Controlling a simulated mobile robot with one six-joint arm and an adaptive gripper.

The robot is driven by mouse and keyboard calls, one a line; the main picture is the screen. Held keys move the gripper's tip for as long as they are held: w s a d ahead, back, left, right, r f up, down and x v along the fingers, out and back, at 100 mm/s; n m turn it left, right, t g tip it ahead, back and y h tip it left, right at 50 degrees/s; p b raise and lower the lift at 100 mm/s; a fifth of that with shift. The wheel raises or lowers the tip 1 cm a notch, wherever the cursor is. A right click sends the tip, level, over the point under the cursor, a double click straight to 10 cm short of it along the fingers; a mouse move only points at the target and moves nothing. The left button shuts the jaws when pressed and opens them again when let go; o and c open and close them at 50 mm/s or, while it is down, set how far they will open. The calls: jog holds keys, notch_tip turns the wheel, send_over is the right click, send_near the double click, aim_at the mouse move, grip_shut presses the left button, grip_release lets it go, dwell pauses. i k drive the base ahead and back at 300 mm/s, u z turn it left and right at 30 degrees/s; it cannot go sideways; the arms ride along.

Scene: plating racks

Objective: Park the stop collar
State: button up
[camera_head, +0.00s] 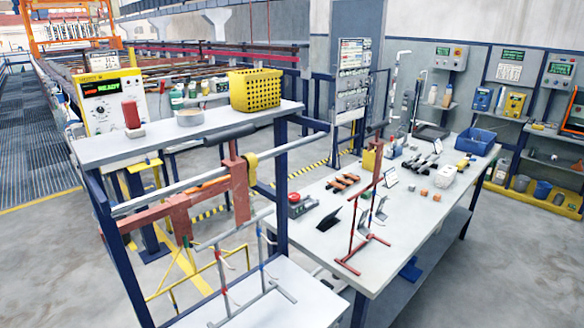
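A yellow piece that looks like the stop collar (252,160) sits around the grey horizontal rail (292,146) of the near rack. It is just right of the red-brown upright of a hanger (239,190) that hangs from the same rail. I cannot tell whether the collar touches the hanger, or whether it is locked. My gripper is not in view, so its state does not show.
The blue rack frame (281,185) has a top shelf (88,152) with a yellow basket (256,90), a grey bowl (190,117) and a red cylinder (131,114). A white workbench (400,225) with a red rack stand (352,262) and small parts stands at right.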

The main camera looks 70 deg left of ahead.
aim_at(250, 176)
jog(key=u, duration=0.05)
jog(key=i, duration=1.5)
jog(key=u, duration=2.7)
